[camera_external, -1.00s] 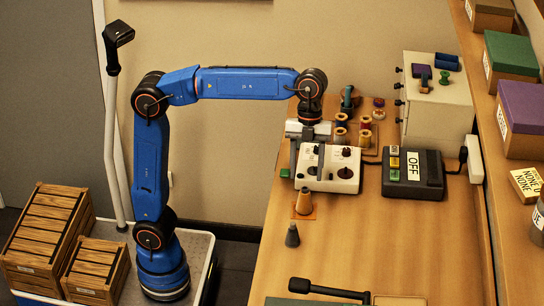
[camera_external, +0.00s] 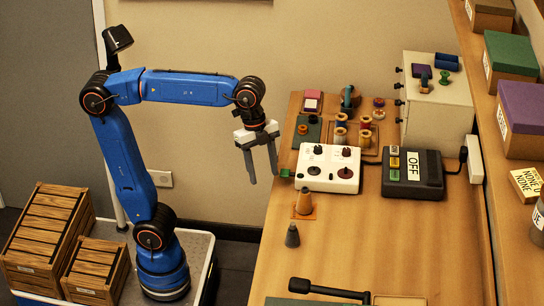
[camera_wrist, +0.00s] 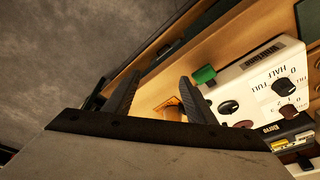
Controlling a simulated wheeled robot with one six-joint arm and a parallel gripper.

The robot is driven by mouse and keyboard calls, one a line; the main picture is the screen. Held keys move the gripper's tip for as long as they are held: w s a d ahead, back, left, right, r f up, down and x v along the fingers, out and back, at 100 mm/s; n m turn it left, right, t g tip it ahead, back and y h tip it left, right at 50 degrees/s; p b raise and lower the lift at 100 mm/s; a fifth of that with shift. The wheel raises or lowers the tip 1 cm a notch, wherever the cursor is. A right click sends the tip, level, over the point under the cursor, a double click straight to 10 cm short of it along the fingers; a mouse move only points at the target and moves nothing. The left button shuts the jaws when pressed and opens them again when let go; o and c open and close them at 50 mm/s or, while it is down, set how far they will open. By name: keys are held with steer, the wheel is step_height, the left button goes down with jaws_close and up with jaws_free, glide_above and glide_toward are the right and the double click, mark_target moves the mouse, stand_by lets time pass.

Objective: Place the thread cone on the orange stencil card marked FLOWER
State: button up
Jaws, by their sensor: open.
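A tan-orange cone (camera_external: 304,200), which looks like the thread cone, stands upright on an orange card (camera_external: 312,214) near the table's left edge; I cannot read the card's marking. A dark grey cone (camera_external: 292,236) stands just in front, off the card. My gripper (camera_external: 262,180) is open and empty, fingers down, left of the white control box and beyond the cones. In the wrist view my fingers (camera_wrist: 160,96) are apart, and a tan-orange shape (camera_wrist: 172,108), probably the cone, shows farther off between them, partly hidden by my gripper's body.
The white control box (camera_external: 327,177) with dark knobs is right of my gripper, with a small green block (camera_external: 285,173) at its left. A black box reading OFF (camera_external: 432,170) sits farther right. Spools (camera_external: 365,135) stand behind. A black-handled tool (camera_external: 330,290) lies in front. The middle-front table is clear.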

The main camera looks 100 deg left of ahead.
steer(key=s+a+f+n+t+y, duration=0.1)
steer(key=s+a+f+n, duration=0.2)
steer(key=s+f, duration=0.6)
steer(key=s+a+f+n+t+y, duration=0.1)
steer(key=s+a+f+n, duration=0.2)
steer(key=s+f+n, duration=0.4)
step_height(320, 180, down, 4)
steer(key=s, duration=0.2)
steer(key=shift+s+t, duration=0.3)
